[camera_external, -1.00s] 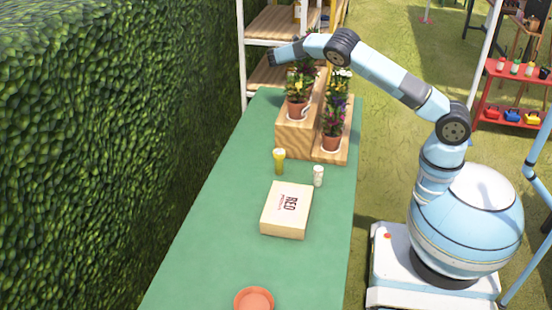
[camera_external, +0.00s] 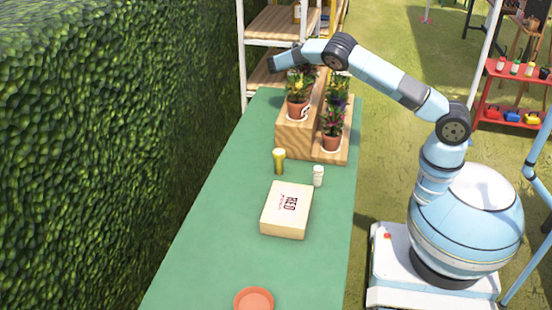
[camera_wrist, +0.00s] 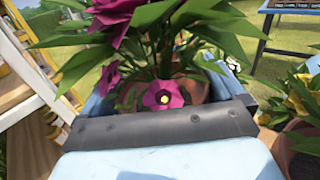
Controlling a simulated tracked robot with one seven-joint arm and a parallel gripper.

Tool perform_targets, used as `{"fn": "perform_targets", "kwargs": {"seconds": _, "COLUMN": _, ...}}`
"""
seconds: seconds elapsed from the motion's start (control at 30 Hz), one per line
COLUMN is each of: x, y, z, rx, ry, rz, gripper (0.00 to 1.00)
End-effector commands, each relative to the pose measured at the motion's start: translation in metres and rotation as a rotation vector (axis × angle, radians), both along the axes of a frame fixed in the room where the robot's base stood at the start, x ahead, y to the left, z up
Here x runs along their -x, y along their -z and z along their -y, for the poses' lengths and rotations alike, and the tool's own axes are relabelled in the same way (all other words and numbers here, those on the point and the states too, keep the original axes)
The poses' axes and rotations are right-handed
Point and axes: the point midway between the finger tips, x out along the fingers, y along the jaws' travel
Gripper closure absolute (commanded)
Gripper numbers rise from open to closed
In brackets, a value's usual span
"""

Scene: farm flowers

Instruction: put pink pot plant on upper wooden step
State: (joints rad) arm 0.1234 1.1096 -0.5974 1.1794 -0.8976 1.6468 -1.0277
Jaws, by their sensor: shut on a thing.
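In the wrist view a plant with pink flowers (camera_wrist: 163,96) in a terracotta pot (camera_wrist: 193,90) is between the fingers of my gripper (camera_wrist: 160,88), which is shut on it. In the external view my gripper (camera_external: 276,62) is at the far end of the table, above and behind the wooden steps; the held plant is mostly hidden by my arm there. The upper wooden step (camera_external: 294,138) bears a potted plant with yellow flowers (camera_external: 298,92) at its near end. I cannot tell whether the held pot touches the step.
The lower wooden step (camera_external: 330,156) bears a pink-flowered potted plant (camera_external: 332,128) and others behind it. A yellow-flowered plant (camera_wrist: 304,95) is close at right in the wrist view. A shelf rack (camera_external: 270,25) stands behind the table. A glass (camera_external: 279,161), bottle (camera_external: 318,176) and box (camera_external: 287,209) are nearer.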

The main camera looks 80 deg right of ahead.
Motion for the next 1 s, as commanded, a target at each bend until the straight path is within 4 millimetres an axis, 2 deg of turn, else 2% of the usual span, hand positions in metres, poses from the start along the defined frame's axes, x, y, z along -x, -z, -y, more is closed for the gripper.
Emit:
{"fn": "perform_targets", "kwargs": {"seconds": 0.57, "x": 0.0, "y": 0.0085, "z": 0.0002, "rx": 0.001, "ry": 0.0, "rz": -0.001, "gripper": 0.6}}
{"fn": "perform_targets", "kwargs": {"seconds": 0.6, "x": -0.0001, "y": 0.0085, "z": 0.0002, "rx": 0.001, "ry": 0.0, "rz": -0.001, "gripper": 0.03}}
{"fn": "perform_targets", "kwargs": {"seconds": 0.63, "x": 0.0, "y": 0.0085, "z": 0.0002, "rx": 0.001, "ry": 0.0, "rz": 0.001, "gripper": 0.0}}
{"fn": "perform_targets", "kwargs": {"seconds": 1.0, "x": -0.0066, "y": 0.0098, "z": -0.0049, "rx": 0.0, "ry": -0.002, "rz": 0.0, "gripper": 0.0}}
